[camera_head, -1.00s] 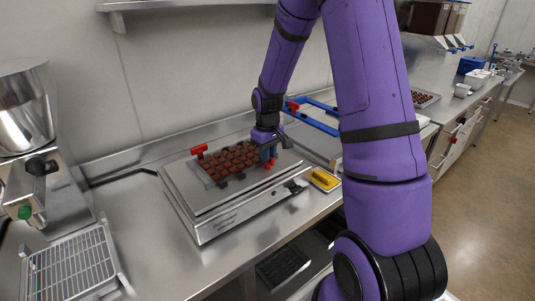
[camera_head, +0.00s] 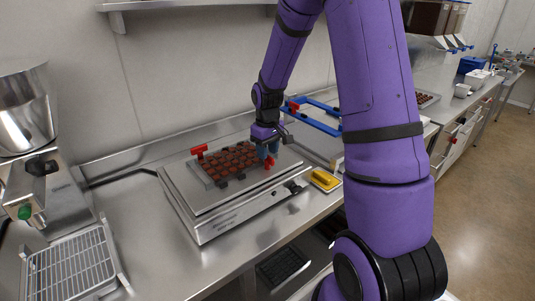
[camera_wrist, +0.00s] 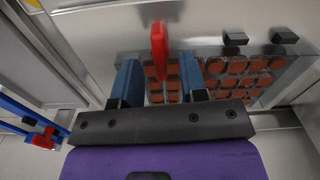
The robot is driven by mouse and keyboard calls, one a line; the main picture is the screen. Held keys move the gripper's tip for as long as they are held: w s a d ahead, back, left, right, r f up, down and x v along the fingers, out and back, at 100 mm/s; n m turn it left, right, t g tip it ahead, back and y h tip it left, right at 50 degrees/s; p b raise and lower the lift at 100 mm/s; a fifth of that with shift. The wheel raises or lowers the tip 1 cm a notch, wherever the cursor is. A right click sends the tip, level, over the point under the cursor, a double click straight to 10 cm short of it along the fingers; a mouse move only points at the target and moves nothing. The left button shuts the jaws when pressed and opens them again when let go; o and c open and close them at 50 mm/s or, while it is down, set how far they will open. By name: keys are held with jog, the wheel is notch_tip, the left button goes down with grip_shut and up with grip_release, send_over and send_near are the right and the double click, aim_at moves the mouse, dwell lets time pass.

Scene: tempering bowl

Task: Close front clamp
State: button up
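The front clamp has a red handle (camera_head: 269,163) at the front right of the chocolate mold (camera_head: 214,176) on the steel vibrating table (camera_head: 200,222). In the wrist view the red handle (camera_wrist: 158,45) lies in line with the gap between my fingertips. My gripper (camera_head: 267,152) is open, with its blue fingers (camera_wrist: 158,72) apart on either side of the handle's near end. I cannot tell whether either finger touches it. Another red clamp (camera_head: 199,150) stands at the mold's left end. The front clamp's base is partly hidden.
A yellow sponge or brush (camera_head: 325,179) lies right of the vibrating table. A blue frame (camera_head: 318,117) with red parts stands behind on the right. A steel machine (camera_head: 28,115) and a grate (camera_head: 70,266) are at the left. Black knobs (camera_wrist: 285,36) line the mold's front edge.

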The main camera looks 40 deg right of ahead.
notch_tip(320, 180, up, 9)
jog(key=shift+r, duration=0.2)
dwell(0.6)
jog(key=s+a+r+m+t, duration=0.1)
jog(key=s+a+r+t, duration=0.1)
jog(key=s+a+r, duration=0.5)
jog(key=s+a+r+t, duration=0.2)
jog(key=s+a+r, duration=0.2)
jog(key=s+r, duration=0.55)
jog(key=s+a+t, duration=0.1)
jog(key=s+a, duration=0.1)
jog(key=s, duration=0.8)
jog(key=shift+f+m, duration=0.25)
jog(key=shift+m, duration=0.05)
